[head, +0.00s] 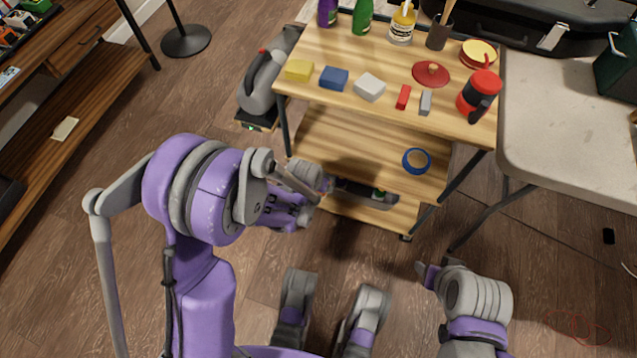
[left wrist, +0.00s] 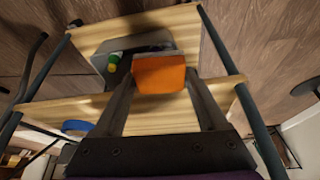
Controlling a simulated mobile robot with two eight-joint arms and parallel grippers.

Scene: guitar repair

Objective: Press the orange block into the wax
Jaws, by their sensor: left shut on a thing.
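The orange block (left wrist: 160,74) is between the fingers of my left gripper (left wrist: 160,82) in the left wrist view. In the head view this gripper (head: 312,190) is in front of the wooden cart, below its top, and the block is hidden there. An open round tin with pale yellow contents, which looks like the wax (head: 479,50), stands at the back right of the cart top, away from the gripper. A red lid (head: 431,74) lies beside it. My right gripper (head: 428,275) is low at the right, away from the cart; its opening is unclear.
The wooden cart top (head: 330,48) holds yellow (head: 299,70), blue (head: 334,78) and white (head: 369,87) blocks, smaller red and grey pieces, a red-and-black mug (head: 479,92) and several bottles. A blue tape ring (head: 416,160) lies on a lower shelf. A pale table (head: 560,140) adjoins at right.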

